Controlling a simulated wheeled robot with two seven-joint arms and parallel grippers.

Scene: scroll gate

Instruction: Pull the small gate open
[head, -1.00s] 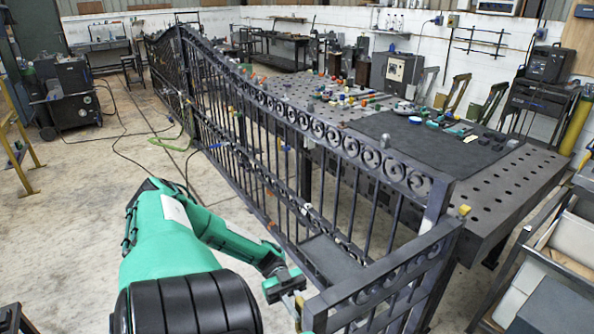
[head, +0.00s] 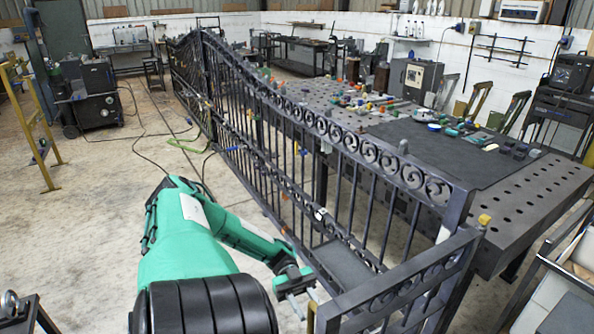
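The small gate (head: 405,284) is the short dark metal section with scrollwork along its top at the lower right. It meets the long scroll fence (head: 345,139) at a corner post near the yellow cap. My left arm comes in from the bottom, and my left gripper (head: 304,297) is just left of the small gate's near end post. Its fingers look apart with nothing seen between them. I cannot tell whether they touch the post. The lower part of the small gate is cut off by the picture's edge. My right gripper is not in view.
A large perforated steel table (head: 540,200) with a dark mat and several small tools stands behind the fence. A cart (head: 560,262) is at the right edge. A dark machine (head: 92,97) and a yellow frame (head: 32,125) stand at the left. The concrete floor between is mostly open, with cables on it.

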